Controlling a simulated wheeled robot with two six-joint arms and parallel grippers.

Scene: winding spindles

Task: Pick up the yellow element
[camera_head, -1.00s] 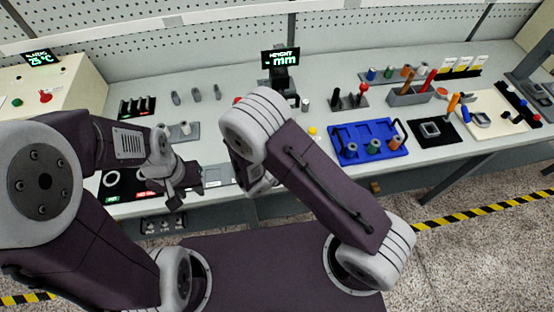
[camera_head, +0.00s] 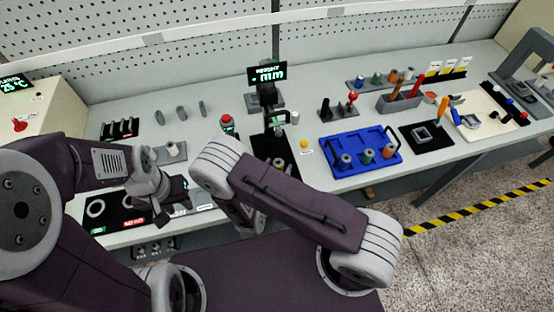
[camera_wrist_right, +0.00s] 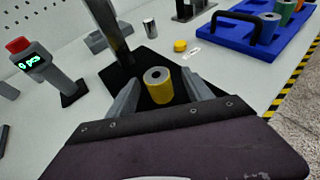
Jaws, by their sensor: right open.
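The yellow element (camera_wrist_right: 158,86), an upright yellow cylinder with a grey top and a dark central hole, stands on a black base plate (camera_wrist_right: 118,76) in the right wrist view. My right gripper (camera_wrist_right: 160,92) is open, with one finger on each side of the element. I cannot tell whether either finger touches it. In the head view the element's top (camera_head: 279,163) barely shows behind my right arm, which hides the right gripper. My left gripper (camera_head: 178,190) hangs over the left part of the bench; its finger opening is not clear.
The height gauge (camera_head: 266,76) stands behind the element, its post close to it. A blue tray (camera_head: 334,166) with spools is to the right. A red-topped counter (camera_wrist_right: 34,64) stands left.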

